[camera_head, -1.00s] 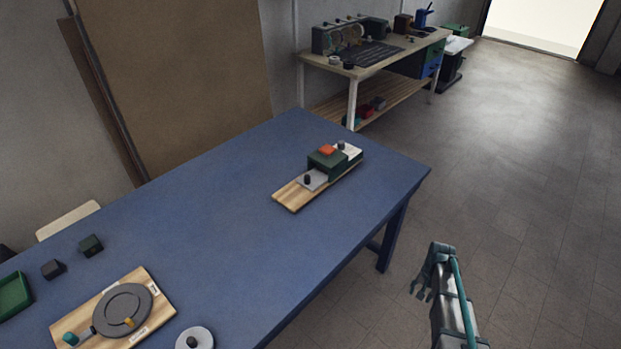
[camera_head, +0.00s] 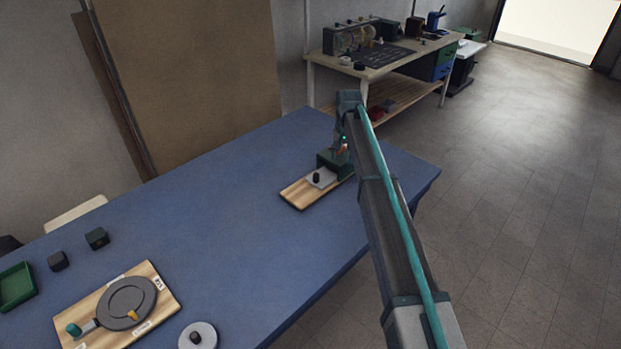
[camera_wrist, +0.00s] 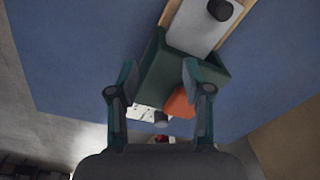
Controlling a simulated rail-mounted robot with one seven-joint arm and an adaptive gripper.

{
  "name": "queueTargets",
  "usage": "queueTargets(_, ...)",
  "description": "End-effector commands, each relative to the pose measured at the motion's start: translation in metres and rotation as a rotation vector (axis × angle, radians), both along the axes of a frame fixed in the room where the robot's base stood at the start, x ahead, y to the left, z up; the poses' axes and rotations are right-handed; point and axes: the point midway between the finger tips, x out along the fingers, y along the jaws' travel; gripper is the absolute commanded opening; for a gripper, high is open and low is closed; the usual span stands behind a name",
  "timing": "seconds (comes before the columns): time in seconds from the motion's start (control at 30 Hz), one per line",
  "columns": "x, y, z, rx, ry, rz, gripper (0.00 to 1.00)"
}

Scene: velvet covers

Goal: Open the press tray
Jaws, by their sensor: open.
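The press is a dark green block (camera_head: 330,163) on a light wooden board (camera_head: 300,195), near the right end of the blue table. A grey tray plate (camera_head: 322,177) with a black knob (camera_head: 316,178) lies at the block's near end. In the wrist view the green block (camera_wrist: 160,72) shows with an orange top piece (camera_wrist: 180,103), the grey plate (camera_wrist: 200,28) and its black knob (camera_wrist: 219,9). A white part with a second grey knob (camera_wrist: 161,119) is at the other end. My gripper (camera_wrist: 160,80) is open and empty above the block. My arm hides the press's far end in the head view.
On the blue table (camera_head: 240,220) a round grey device on a board (camera_head: 125,300), a grey disc (camera_head: 197,338), two dark cubes (camera_head: 97,238) and a green tray (camera_head: 15,285) lie toward the left. The table's middle is clear. A workbench (camera_head: 385,65) stands behind.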

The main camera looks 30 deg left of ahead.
Motion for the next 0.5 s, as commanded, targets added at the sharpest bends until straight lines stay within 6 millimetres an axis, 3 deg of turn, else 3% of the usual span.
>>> queueTargets(0.03, -0.006, 0.027, 0.012, -0.011, 0.009, 0.030, 0.49)
queueTargets(0.17, -0.026, 0.063, 0.033, -0.033, 0.030, 0.077, 0.49)
queueTargets(0.3, -0.043, 0.068, 0.022, -0.059, 0.059, 0.104, 0.49)
queueTargets(0.5, -0.044, 0.068, 0.001, -0.060, 0.062, 0.105, 0.49)
